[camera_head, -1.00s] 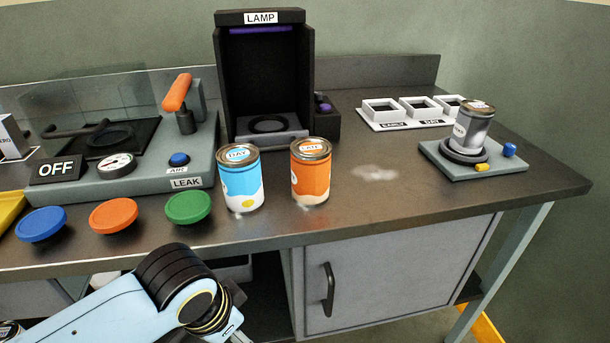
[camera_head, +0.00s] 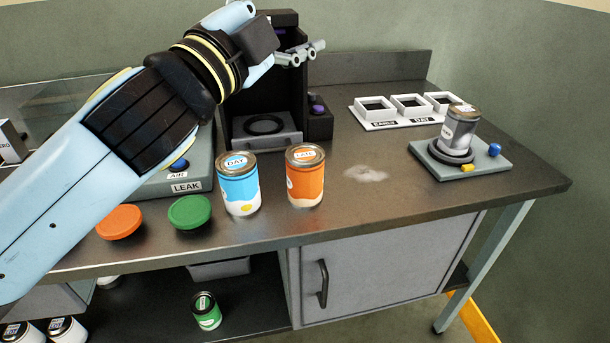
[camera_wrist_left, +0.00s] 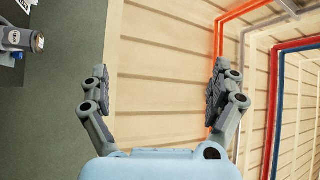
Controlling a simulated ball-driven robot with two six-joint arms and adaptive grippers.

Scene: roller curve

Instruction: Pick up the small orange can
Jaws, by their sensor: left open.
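The small orange can (camera_head: 305,180) stands upright on the bench top, its lid labelled LATE. A blue can (camera_head: 239,186) labelled DAY stands just to its left, with a small gap between them. My left gripper (camera_head: 318,48) is raised high in front of the lamp box, above and behind the orange can, and apart from it. In the left wrist view the left gripper (camera_wrist_left: 158,88) is open with nothing between its fingers, facing a panelled wall. The orange can is not in that view. My right gripper is in neither view.
The black lamp box (camera_head: 262,105) stands behind the cans. A grey can (camera_head: 460,127) sits on a plate at right, near a white tray of square holders (camera_head: 382,126). Green (camera_head: 189,212) and orange (camera_head: 119,222) discs lie left.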

